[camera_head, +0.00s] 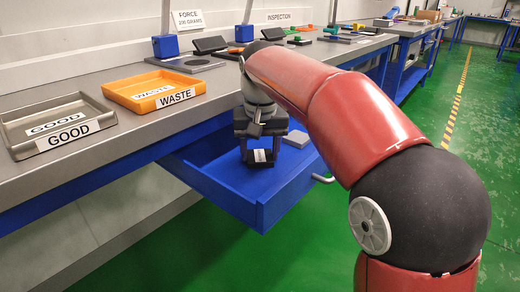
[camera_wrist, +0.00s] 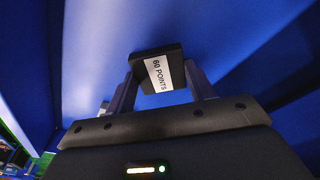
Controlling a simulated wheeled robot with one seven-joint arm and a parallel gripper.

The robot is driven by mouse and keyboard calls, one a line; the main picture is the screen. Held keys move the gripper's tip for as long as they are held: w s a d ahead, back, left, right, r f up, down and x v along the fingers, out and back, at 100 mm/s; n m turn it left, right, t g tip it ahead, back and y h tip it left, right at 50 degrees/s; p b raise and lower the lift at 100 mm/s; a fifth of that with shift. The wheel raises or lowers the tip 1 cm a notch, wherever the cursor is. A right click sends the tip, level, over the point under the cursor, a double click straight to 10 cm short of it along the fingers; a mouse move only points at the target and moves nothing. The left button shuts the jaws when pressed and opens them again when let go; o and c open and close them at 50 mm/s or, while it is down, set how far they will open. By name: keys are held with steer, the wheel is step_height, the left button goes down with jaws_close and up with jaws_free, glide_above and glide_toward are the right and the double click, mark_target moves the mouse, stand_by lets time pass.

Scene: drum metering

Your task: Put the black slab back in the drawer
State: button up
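The black slab (camera_head: 261,163) has a white label, which reads "60 POINTS" in the wrist view (camera_wrist: 157,58). My gripper (camera_head: 261,150) points down with a finger on each side of the slab. In the wrist view my gripper (camera_wrist: 160,88) is closed on the slab's two sides. The blue drawer (camera_head: 222,168) is pulled out below the bench, and the slab is inside its outline, low over the floor. I cannot tell whether the slab touches the drawer floor.
A grey block (camera_head: 296,139) lies in the drawer, right of my gripper. The drawer's handle (camera_head: 323,178) sticks out at its front. On the bench stand a grey GOOD tray (camera_head: 90,104) and an orange WASTE tray (camera_head: 128,83). A force gauge base (camera_head: 186,64) and dark displays stand farther back.

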mark_target(261, 161)
steer(key=o, duration=0.5)
steer(key=r+p, duration=0.1)
steer(key=r, duration=0.3)
steer(key=s+r+p, duration=0.1)
steer(key=r, duration=0.3)
steer(key=r+p, duration=0.1)
steer(key=r, duration=0.3)
steer(key=shift+s+d+r+p, duration=0.1)
steer(key=shift+s+p, duration=0.2)
steer(key=shift+s, duration=0.1)
